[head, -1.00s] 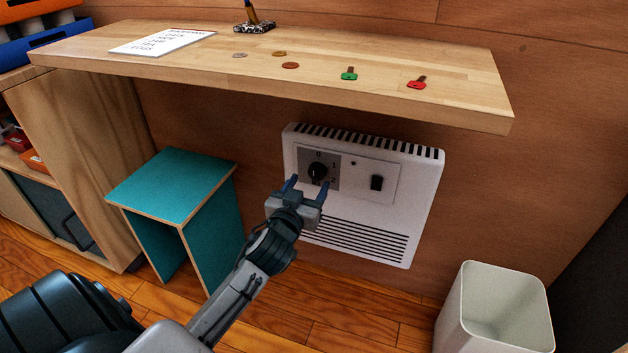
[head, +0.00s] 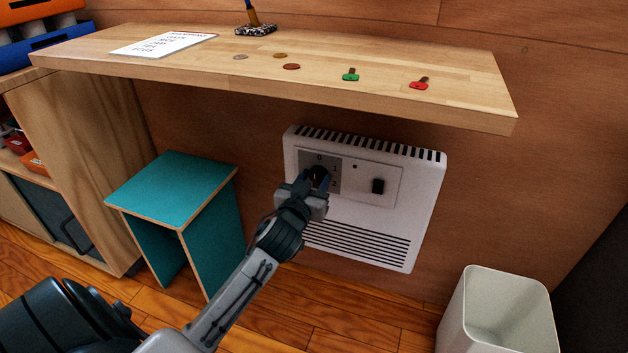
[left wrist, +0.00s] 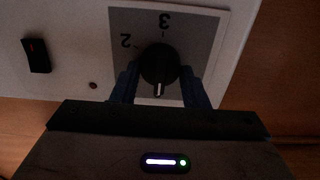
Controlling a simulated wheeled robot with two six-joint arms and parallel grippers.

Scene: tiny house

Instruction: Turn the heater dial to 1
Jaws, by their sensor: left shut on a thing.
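The white wall heater (head: 420,200) hangs under the wooden shelf. Its black dial (head: 319,173) sits on a grey plate with 0 at the top and 1 and 2 down the right side. My left gripper (head: 316,182) is at the dial, with its blue fingers on either side of the knob and shut on it. In the left wrist view the dial (left wrist: 159,64) is seen upside down, with 2 and 3 readable. Its white pointer mark faces my gripper (left wrist: 160,90), opposite 3, toward the 0 side. My right gripper is not in view.
A black rocker switch (head: 378,186) is right of the dial. The wooden shelf (head: 440,75) overhangs the heater and holds coins, a green key and a red key. A teal stool (head: 172,187) stands left, a white bin (head: 500,315) lower right.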

